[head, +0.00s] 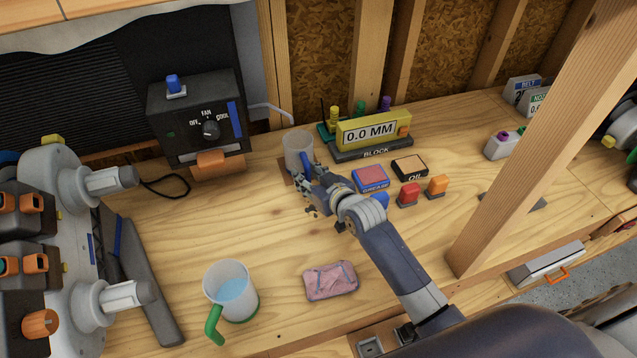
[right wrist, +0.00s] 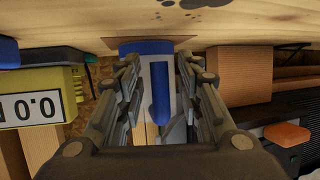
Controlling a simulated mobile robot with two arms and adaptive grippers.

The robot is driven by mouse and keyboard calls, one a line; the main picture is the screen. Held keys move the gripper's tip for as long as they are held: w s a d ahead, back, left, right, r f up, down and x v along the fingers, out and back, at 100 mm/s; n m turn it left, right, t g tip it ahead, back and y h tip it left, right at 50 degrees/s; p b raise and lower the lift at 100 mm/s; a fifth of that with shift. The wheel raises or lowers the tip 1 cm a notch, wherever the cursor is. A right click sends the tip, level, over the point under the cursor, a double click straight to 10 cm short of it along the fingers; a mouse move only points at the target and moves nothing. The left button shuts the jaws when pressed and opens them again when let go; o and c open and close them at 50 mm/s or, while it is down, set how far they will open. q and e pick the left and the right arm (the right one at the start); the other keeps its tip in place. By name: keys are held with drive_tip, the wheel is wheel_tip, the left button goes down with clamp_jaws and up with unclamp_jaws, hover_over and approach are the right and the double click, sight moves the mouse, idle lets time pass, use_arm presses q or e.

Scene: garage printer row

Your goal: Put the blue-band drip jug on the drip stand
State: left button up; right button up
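The blue-band drip jug (head: 298,146) is a clear, greyish jug with a blue handle, upright at the back middle of the bench. A flat brown patch (head: 284,168) shows under it; I cannot tell whether this is the drip stand. My right gripper (head: 308,180) is at the jug's near side. In the right wrist view, the blue handle (right wrist: 160,95) lies between the two fingers (right wrist: 158,72), with gaps on both sides. The blue band (right wrist: 146,46) shows beyond the fingertips. The gripper looks open around the handle. My left gripper is not in view.
A green-handled jug (head: 231,290) with blue liquid stands front left, beside a pink cloth (head: 331,280). A yellow gauge block (head: 372,132), a grease tin (head: 370,178) and an oil tin (head: 409,167) stand right of the drip jug. A wooden post (head: 545,140) crosses the right side.

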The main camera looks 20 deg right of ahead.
drive_tip(key=v, duration=1.1)
drive_tip(key=shift+s+r+b, duration=0.15)
drive_tip(key=shift+s+b, duration=0.2)
drive_tip(key=shift+s, duration=0.05)
